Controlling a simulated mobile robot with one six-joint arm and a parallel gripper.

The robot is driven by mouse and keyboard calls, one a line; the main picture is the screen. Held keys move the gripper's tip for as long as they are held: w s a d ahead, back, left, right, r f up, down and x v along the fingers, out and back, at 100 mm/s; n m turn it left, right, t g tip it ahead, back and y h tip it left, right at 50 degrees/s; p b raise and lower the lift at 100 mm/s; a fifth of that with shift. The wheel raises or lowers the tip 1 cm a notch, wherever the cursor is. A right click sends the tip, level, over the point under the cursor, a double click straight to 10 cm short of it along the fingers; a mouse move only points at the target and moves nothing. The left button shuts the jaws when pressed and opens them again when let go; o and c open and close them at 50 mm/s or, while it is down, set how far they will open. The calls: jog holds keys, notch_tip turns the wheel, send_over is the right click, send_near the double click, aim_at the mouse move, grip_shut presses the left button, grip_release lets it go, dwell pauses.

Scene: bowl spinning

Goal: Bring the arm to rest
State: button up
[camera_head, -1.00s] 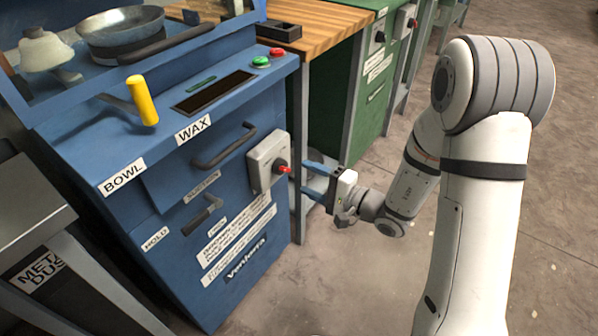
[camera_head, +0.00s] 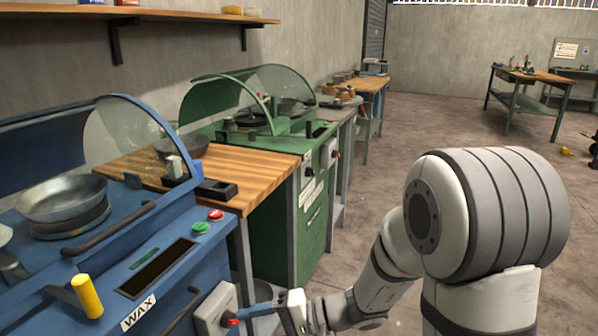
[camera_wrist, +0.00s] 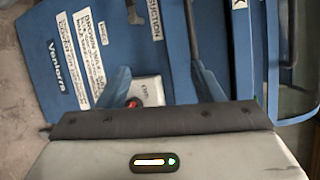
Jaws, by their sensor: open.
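My gripper (camera_head: 258,309) is at the bottom of the head view, its blue fingers pointing left at the front of the blue machine (camera_head: 105,275). It is open, and nothing shows held between the fingers. The grey switch box (camera_head: 214,304) with a red knob (camera_head: 232,322) is close to the fingertips. In the wrist view my gripper (camera_wrist: 163,82) has its two blue fingers spread, with the red knob (camera_wrist: 133,104) near the left finger. I cannot tell whether they touch. The lower finger is partly cut off in the head view.
A metal bowl (camera_head: 62,197) sits on the blue machine behind its clear shield. A yellow handle (camera_head: 87,296) and green and red buttons (camera_head: 208,221) are on its top. A wooden bench (camera_head: 262,172) and a green machine (camera_head: 270,228) stand beyond. Open floor (camera_head: 440,125) lies to the right.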

jog(key=s+d+r+n+g+h+p, duration=0.1)
jog(key=s+d+r+h+p, duration=0.3)
jog(key=r, duration=0.3)
jog(key=s+d+r+n+g+h+p, duration=0.1)
jog(key=s+d+r+n+h+p, duration=0.15)
jog(key=s+d+r+p, duration=0.3)
jog(key=w+d+r+m+t+h+p, duration=0.1)
jog(key=d+r+t+h+p, duration=0.3)
jog(key=d+r+h+p, duration=0.4)
jog(key=d+r+p, duration=0.2)
jog(key=d+r, duration=0.3)
jog(key=r, duration=0.2)
jog(key=shift+w+d+t+p, duration=0.25)
jog(key=shift+w+t+p, duration=0.05)
jog(key=shift+t+p, duration=0.1)
jog(key=shift+r, duration=0.1)
